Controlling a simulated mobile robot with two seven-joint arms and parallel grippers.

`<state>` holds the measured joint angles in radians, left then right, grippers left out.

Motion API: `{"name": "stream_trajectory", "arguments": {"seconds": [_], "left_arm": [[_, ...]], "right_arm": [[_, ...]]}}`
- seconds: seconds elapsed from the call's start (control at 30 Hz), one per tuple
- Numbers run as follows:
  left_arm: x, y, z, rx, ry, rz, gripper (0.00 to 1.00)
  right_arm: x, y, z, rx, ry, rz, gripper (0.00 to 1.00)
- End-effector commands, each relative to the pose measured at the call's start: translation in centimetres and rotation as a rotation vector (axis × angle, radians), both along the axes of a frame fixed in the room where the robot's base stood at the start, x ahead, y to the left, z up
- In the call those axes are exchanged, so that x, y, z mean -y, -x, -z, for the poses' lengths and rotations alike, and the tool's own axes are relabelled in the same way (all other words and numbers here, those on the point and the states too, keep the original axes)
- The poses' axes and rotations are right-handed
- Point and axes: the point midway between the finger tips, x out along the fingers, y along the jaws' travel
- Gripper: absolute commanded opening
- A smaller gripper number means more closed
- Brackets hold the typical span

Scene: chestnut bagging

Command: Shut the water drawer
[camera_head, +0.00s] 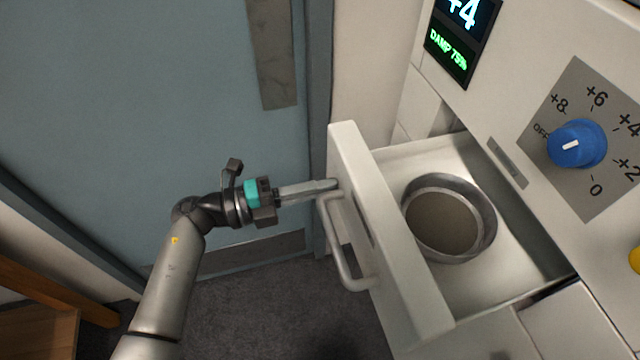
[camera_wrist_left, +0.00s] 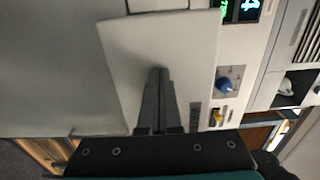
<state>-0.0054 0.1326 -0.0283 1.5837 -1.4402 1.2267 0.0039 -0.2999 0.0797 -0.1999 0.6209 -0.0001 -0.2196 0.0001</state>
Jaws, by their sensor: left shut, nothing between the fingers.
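The water drawer (camera_head: 390,240) stands pulled out of the white machine, with its front panel well away from the machine face. A round metal cup (camera_head: 449,218) with a dull grey-brown inside sits in it. A bar handle (camera_head: 345,250) is on the drawer's outer face. My left gripper (camera_head: 333,185) is shut and empty, its fingertips at the drawer front near the top end of the handle; I cannot tell whether they touch. In the left wrist view the shut fingers (camera_wrist_left: 158,75) point at the pale drawer front (camera_wrist_left: 130,50). My right gripper is not in view.
The machine's blue knob (camera_head: 577,144) and its lit display (camera_head: 461,40) are right of and above the drawer. A blue-grey door (camera_head: 150,90) stands behind my left arm. Dark carpet (camera_head: 290,310) lies below, and a wooden piece (camera_head: 40,310) is at lower left.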

Motion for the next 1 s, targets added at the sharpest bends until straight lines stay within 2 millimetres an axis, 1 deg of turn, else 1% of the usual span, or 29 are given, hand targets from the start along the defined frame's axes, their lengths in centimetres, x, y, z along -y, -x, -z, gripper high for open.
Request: {"name": "stream_trajectory", "arguments": {"seconds": [0.17, 0.27, 0.37, 0.47, 0.8, 1.0], "left_arm": [[0.6, -0.2, 0.0, 0.000, 0.001, 0.001, 0.00], [1.6, -0.5, -0.1, 0.001, 0.001, 0.002, 0.00], [3.3, -1.0, -0.1, 0.001, 0.002, 0.004, 0.00], [5.4, -1.7, -0.1, 0.001, 0.003, 0.004, 0.00], [13.7, -4.4, 0.1, 0.002, 0.000, 0.003, 0.00], [17.6, -5.7, 0.1, 0.002, 0.000, 0.002, 0.00]], "right_arm": [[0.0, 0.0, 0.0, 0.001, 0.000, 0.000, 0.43], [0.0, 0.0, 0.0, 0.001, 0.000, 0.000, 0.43], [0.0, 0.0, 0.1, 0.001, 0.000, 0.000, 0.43], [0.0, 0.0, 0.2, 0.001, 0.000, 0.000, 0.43], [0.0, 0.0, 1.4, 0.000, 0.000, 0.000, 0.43], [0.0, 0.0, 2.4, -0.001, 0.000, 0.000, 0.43]]}}
